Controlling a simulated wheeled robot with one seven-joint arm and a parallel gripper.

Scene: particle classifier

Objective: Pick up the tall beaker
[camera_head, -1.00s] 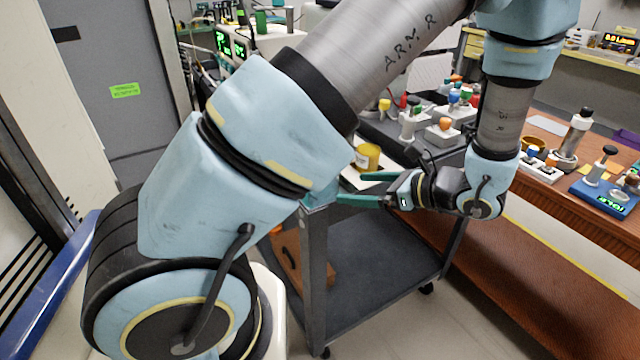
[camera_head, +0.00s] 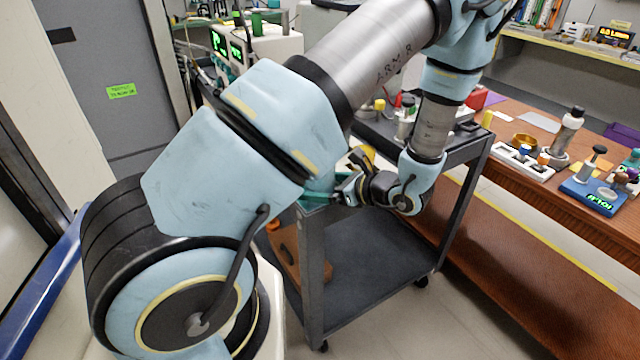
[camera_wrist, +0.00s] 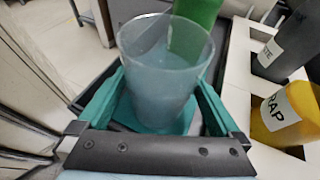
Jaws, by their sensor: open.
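The tall beaker (camera_wrist: 165,78) is a clear, frosted-looking vessel in the wrist view. It stands upright between the teal fingers of my gripper (camera_wrist: 160,115), with one finger on each side. I cannot tell whether either finger touches it. My gripper is open. In the head view my gripper (camera_head: 338,193) is at the cart's near end, largely hidden behind my arm, and the beaker is hidden there.
A green object (camera_wrist: 198,12) stands just behind the beaker. A white rack (camera_wrist: 238,75) on the right holds a grey bottle (camera_wrist: 290,45) and a yellow bottle (camera_wrist: 285,112). The grey cart (camera_head: 375,262) stands beside a brown bench (camera_head: 520,205).

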